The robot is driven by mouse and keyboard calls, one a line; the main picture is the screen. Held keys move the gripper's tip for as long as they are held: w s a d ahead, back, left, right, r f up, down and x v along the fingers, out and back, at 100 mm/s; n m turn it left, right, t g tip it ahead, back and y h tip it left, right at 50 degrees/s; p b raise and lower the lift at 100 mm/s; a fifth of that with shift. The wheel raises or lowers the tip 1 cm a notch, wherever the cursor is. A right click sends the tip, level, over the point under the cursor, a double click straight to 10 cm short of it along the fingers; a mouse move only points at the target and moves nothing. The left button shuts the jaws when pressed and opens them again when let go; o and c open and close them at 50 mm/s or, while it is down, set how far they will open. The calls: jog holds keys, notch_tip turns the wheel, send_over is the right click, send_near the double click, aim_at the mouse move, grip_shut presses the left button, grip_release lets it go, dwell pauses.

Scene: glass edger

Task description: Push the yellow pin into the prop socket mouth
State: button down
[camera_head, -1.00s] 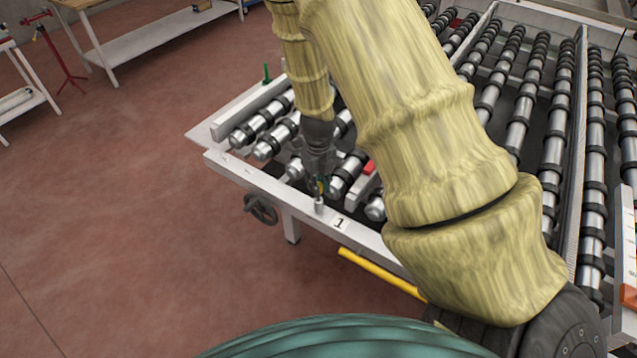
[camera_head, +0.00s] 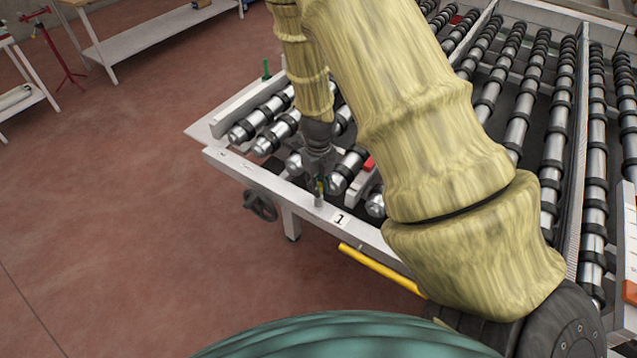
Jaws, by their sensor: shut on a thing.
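My gripper (camera_head: 320,177) hangs from my arm over the front rail of the roller table, fingers pointing down. It is shut on the yellow pin (camera_head: 319,187), which shows only as a small yellow sliver between the dark fingers. Directly below is the prop socket (camera_head: 319,201), a short grey upright cylinder on the rail beside the label "1". The pin is lined up roughly over the socket mouth. Its lower end is too small to tell whether it is inside the mouth or just above it.
The white front rail (camera_head: 265,183) carries the label "1" (camera_head: 340,219). A red block (camera_head: 369,164) lies close right of my gripper among the rollers (camera_head: 280,133). A green peg (camera_head: 266,70) stands at the far left corner. A handwheel (camera_head: 260,205) and yellow bar (camera_head: 380,269) sit below the rail.

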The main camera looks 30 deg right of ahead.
jog(key=shift+f+b, duration=0.45)
jog(key=shift+f, duration=0.6)
jog(key=c, duration=1.3)
grip_release()
jog(key=shift+o, duration=0.2)
notch_tip(320, 180, up, 12)
